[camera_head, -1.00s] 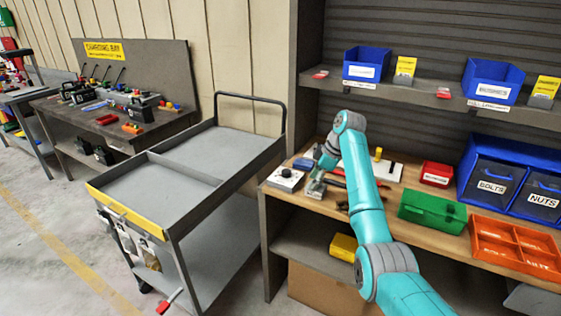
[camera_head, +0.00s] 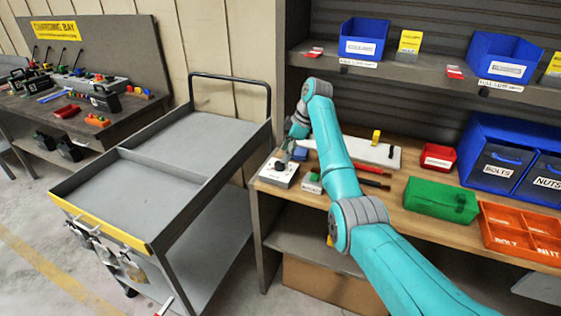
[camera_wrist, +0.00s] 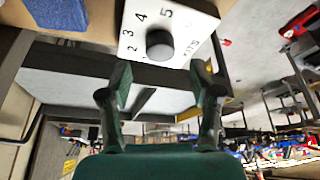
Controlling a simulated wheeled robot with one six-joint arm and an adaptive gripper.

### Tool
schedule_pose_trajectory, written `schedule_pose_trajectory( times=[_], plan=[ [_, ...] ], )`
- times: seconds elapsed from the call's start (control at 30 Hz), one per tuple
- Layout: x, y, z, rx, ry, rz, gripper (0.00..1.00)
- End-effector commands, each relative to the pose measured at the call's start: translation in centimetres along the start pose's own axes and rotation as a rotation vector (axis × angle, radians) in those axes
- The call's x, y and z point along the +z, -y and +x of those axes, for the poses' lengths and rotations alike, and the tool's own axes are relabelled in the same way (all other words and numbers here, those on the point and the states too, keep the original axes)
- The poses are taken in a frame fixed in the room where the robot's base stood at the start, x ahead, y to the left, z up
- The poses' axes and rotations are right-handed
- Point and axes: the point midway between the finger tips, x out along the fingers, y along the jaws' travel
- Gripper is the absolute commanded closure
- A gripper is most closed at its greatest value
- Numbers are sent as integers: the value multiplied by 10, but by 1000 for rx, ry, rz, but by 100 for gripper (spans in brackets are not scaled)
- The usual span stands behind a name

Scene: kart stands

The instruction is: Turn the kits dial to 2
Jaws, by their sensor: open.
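The kits dial is a white plate with a round dark knob, at the bench's left front corner in the head view (camera_head: 279,171). In the wrist view the knob (camera_wrist: 160,45) stands on the plate (camera_wrist: 184,18) with the digits 2, 3, 4 and 5 around it. I cannot make out where the knob points. My gripper (camera_wrist: 162,76) is open and empty, its fingertips apart on either side just below the knob in that picture. In the head view my gripper (camera_head: 290,147) is over the dial's back edge, partly hidden by my arm.
A small white box with a green top (camera_head: 312,181) stands just right of the dial. A grey cart (camera_head: 130,190) stands left of the bench. A green case (camera_head: 440,200) and orange tray (camera_head: 515,232) are farther right.

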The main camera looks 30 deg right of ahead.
Motion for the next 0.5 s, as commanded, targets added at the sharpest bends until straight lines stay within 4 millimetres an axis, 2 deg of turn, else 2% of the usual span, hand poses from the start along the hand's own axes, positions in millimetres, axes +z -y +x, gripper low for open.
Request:
schedule_pose_trajectory(
  times=[0.2,0.5],
  plan=[
    [-1,0,33,-1,0,-1,37],
    [0,0,47,1,-1,-1,37]
  ],
)
